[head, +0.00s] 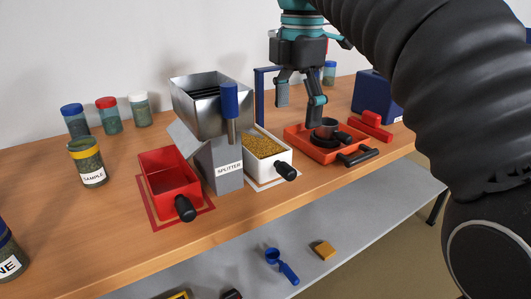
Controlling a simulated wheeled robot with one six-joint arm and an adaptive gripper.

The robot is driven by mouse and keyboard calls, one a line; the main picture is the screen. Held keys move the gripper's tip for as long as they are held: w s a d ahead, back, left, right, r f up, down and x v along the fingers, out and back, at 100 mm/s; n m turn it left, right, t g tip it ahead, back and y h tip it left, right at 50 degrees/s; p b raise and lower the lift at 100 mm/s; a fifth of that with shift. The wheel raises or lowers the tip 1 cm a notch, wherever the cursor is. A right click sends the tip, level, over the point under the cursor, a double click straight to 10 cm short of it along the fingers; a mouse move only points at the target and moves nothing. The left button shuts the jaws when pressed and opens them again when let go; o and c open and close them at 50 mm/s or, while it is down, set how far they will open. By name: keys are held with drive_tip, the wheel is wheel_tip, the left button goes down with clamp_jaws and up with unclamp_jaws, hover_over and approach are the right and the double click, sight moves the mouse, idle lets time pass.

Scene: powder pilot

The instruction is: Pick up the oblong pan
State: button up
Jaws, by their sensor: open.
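A red rectangular pan (168,177) with a black handle stands at the left foot of the grey splitter (225,165) and looks empty. A white rectangular pan (278,167) with a black handle stands at its right, filled with yellow grains. Which one is the oblong pan I cannot tell for certain. My gripper (299,108) is open and empty, pointing down above the back left of an orange tray (306,144), to the right of and higher than both pans. The fingers appear apart from everything below.
The orange tray holds a dark cup (326,128) and black parts. Several jars, including the SAMPLE jar (87,163), stand left. A lower grey shelf holds a blue scoop (282,267).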

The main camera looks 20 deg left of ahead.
sight(286, 163)
drive_tip(key=shift+n, duration=0.6)
drive_tip(key=f+b, duration=0.1)
drive_tip(key=f, duration=0.4)
drive_tip(key=a+f+b, duration=0.1)
drive_tip(key=f, duration=0.2)
drive_tip(key=shift+a+b, duration=0.1)
drive_tip(key=shift+b, duration=0.25)
drive_tip(key=shift+w+a+f+b, duration=0.1)
drive_tip(key=shift+w+f+b, duration=0.1)
drive_tip(key=shift+f, duration=0.7)
drive_tip(key=shift+w+a+f+b, duration=0.1)
drive_tip(key=shift+f+b, duration=0.1)
drive_tip(key=shift+f, duration=0.7)
drive_tip(key=shift+w+f+b, duration=0.1)
drive_tip(key=shift+f+b, duration=0.1)
drive_tip(key=shift+f, duration=0.7)
clamp_jaws()
